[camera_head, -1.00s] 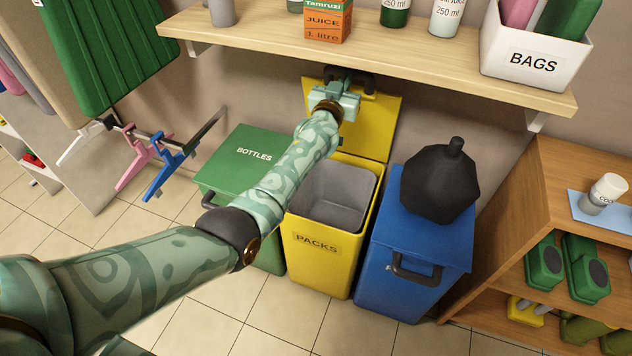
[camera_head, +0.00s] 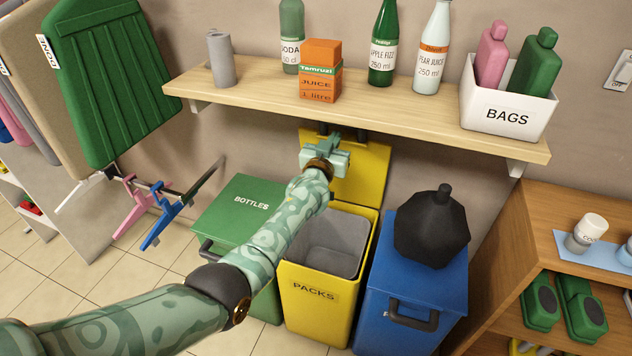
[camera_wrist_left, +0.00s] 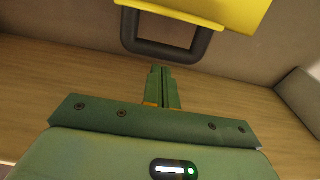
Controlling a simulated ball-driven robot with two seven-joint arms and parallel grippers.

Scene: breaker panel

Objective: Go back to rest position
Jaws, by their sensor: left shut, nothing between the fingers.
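My left arm reaches in from the left across the head view. Its green gripper (camera_head: 333,141) is in front of the raised yellow lid (camera_head: 368,172), under the shelf. In the left wrist view, the two fingers (camera_wrist_left: 162,84) are together and empty. Their tips point at the lid's black handle (camera_wrist_left: 166,47), with a narrow gap between them in the picture. The yellow PACKS bin (camera_head: 313,290) stands open with its lid up against the wall; its grey liner looks empty. My right gripper is in neither view.
A wooden shelf (camera_head: 400,117) with bottles, a juice carton and a BAGS box (camera_head: 507,117) lies above my gripper. A closed green BOTTLES bin (camera_head: 240,212) and a blue bin (camera_head: 415,290) with a black bag (camera_head: 432,228) flank the yellow bin. A wooden cabinet stands right.

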